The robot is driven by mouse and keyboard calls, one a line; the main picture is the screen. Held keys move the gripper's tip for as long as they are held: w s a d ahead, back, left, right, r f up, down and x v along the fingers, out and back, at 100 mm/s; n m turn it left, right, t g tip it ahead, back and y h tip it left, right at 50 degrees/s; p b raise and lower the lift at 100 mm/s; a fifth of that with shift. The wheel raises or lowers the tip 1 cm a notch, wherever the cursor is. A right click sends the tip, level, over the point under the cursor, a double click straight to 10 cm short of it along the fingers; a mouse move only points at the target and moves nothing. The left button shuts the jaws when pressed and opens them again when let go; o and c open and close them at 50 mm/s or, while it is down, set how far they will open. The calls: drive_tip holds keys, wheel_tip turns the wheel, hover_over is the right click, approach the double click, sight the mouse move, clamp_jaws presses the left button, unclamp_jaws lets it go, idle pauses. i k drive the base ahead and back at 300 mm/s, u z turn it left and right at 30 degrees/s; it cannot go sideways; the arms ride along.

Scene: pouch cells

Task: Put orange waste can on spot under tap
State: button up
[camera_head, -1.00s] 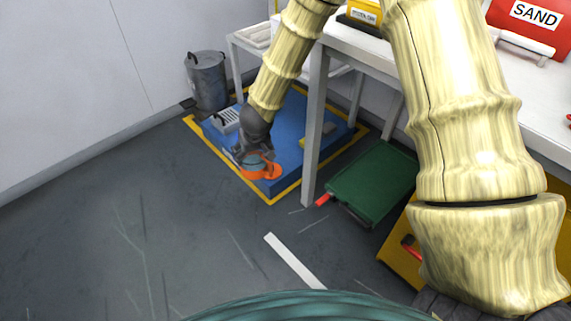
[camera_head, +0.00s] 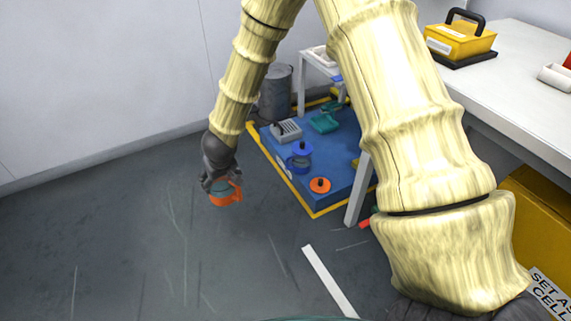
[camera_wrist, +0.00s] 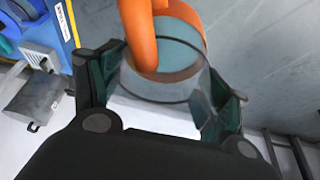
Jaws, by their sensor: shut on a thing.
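The orange waste can (camera_head: 228,196) is in my gripper (camera_head: 217,184) in the head view, above the grey floor and left of a low blue platform. In the wrist view the can's orange rim and handle (camera_wrist: 145,35) show, with a clear greyish body between the fingers of my gripper (camera_wrist: 165,82). My gripper is shut on it. My dark wrist hides part of the can in the head view. A flat orange piece with a black knob (camera_head: 320,185), like a lid, lies on the platform. I see no tap and no spot under one.
The blue platform (camera_head: 335,160) has a yellow border and holds a blue lidded can (camera_head: 300,155), a green item (camera_head: 325,122) and a grey slotted box (camera_head: 286,130). A grey bin (camera_head: 275,95) stands behind. A white table (camera_head: 520,85) is at right. Floor at left is clear.

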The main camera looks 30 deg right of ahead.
sight(330, 168)
drive_tip(key=u, duration=1.25)
drive_tip(key=i, duration=3.2)
drive_tip(key=z, duration=3.8)
drive_tip(key=i, duration=1.6)
